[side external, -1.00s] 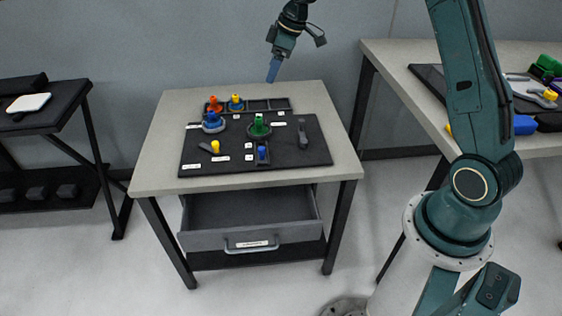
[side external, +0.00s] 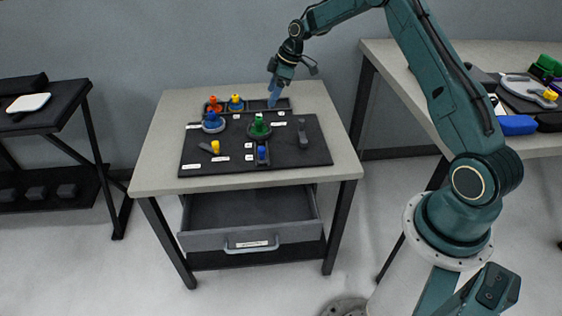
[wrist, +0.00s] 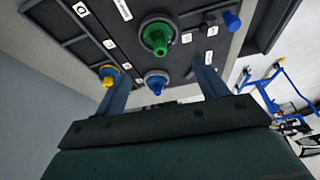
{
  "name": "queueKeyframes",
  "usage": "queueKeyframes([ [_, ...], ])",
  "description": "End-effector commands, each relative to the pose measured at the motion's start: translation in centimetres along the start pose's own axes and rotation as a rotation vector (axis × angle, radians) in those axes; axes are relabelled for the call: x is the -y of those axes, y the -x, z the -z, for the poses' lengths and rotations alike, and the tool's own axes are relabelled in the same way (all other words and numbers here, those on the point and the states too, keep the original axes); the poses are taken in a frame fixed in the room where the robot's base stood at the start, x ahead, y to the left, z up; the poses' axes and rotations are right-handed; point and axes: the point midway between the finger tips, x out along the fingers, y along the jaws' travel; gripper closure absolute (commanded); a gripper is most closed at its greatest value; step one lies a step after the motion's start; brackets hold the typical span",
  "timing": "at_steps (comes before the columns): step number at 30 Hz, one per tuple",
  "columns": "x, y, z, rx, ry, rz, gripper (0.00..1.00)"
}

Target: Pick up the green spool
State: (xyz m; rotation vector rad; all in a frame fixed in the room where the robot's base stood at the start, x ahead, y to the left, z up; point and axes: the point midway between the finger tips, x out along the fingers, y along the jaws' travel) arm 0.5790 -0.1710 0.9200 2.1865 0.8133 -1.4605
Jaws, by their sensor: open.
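The green spool (side external: 259,127) stands upright on the black mat, right of the blue spool (side external: 212,122). In the wrist view the green spool (wrist: 158,38) shows as a green knob on a round base, above the space between the fingers. My gripper (side external: 273,104) is above the back of the table, up and to the right of the green spool, apart from it. In the wrist view, the two blue fingers of my gripper (wrist: 160,76) are spread and nothing is held. A blue-knobbed piece (wrist: 156,82) shows between them in the picture.
A yellow-handled tool (side external: 215,146), a small blue piece (side external: 262,153) and a dark tool (side external: 302,133) lie around the spool. The drawer (side external: 250,215) is open.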

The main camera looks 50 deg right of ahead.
Motion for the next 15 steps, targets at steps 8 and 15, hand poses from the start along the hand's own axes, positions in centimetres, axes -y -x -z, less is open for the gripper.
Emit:
queueKeyframes([
  [8, 0.1, -4.1, 0.0, 0.001, 0.001, 0.002, 0.28],
  [15, 0.0, -6.8, 0.0, 0.001, 0.001, 0.001, 0.28],
])
